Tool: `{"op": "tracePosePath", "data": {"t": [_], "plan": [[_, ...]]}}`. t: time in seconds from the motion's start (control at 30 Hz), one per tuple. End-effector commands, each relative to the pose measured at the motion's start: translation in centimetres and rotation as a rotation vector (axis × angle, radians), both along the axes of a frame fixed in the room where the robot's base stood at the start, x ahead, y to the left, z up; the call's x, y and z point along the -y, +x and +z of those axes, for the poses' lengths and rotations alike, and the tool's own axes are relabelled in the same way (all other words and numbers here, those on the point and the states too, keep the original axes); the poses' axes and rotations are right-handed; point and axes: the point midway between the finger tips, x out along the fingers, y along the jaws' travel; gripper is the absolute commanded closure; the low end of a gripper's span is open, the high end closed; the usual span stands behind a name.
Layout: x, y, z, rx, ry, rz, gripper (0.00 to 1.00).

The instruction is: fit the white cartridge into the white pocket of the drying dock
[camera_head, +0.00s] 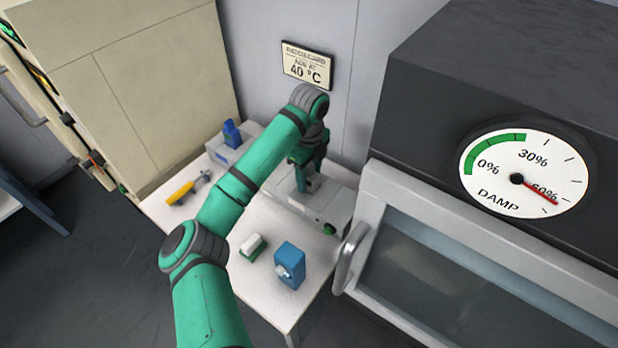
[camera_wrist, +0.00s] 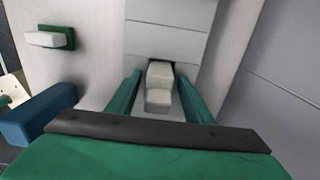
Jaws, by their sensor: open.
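The white cartridge (camera_wrist: 159,74) is a pale stepped block between my fingers in the wrist view. It sits at a dark opening in the light grey drying dock (camera_wrist: 165,42); I cannot tell how deep it is or whether it is fully seated. My gripper (camera_wrist: 158,92) is open, with one green finger on each side of the cartridge and visible gaps between. In the head view my gripper (camera_head: 307,176) points down over the dock (camera_head: 335,200), and the cartridge is mostly hidden there. The pocket's colour marking is not visible.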

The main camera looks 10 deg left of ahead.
Motion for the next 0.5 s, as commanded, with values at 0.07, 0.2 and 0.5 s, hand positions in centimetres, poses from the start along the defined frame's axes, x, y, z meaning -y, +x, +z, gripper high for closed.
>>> {"op": "tracePosePath", "data": {"t": [0.07,0.2,0.5], "plan": [[0.0,0.1,1.2,0.003,-0.001,0.0,0.53],[0.1,0.1,3.9,0.003,0.0,-0.001,0.53],[-0.1,0.0,9.3,0.002,0.002,-0.001,0.53]]}}
